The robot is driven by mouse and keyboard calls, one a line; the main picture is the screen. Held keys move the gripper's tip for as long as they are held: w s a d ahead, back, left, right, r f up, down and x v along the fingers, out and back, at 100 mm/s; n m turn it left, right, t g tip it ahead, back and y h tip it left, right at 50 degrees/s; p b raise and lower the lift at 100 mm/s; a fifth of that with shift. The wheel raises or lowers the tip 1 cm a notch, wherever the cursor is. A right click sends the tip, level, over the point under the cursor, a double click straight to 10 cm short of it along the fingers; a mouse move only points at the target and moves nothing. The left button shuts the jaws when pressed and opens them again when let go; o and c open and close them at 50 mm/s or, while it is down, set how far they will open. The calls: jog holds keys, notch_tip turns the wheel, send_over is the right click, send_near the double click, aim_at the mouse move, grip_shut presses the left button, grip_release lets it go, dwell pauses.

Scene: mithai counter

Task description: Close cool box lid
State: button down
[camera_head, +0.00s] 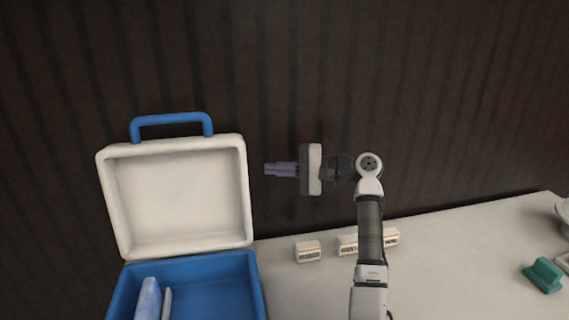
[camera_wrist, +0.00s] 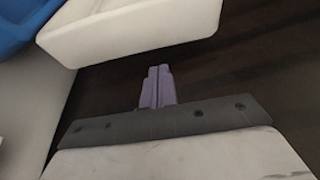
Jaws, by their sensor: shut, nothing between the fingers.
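The cool box (camera_head: 262,283) is blue and stands at the lower left of the head view. Its white lid (camera_head: 178,195) is open, standing upright at the back, with a blue handle (camera_head: 172,119) on its top edge. My gripper (camera_head: 268,169) is shut and empty, its purple fingers pointing left at the lid's right edge with a small gap between. In the wrist view, the gripper fingers (camera_wrist: 156,85) are together, and the white lid (camera_wrist: 140,30) fills the top with part of the blue box (camera_wrist: 25,22) at the upper left.
Inside the box are a pale blue slab (camera_head: 149,299) and a thinner pale piece. Small white labelled boxes (camera_head: 308,251) stand on the white counter (camera_head: 470,235) behind my arm. A green object (camera_head: 543,275) lies at the right. A dark panelled wall (camera_head: 440,100) rises behind.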

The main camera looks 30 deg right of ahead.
jog(key=shift+p+x, duration=0.7)
jog(key=shift+x, duration=2.1)
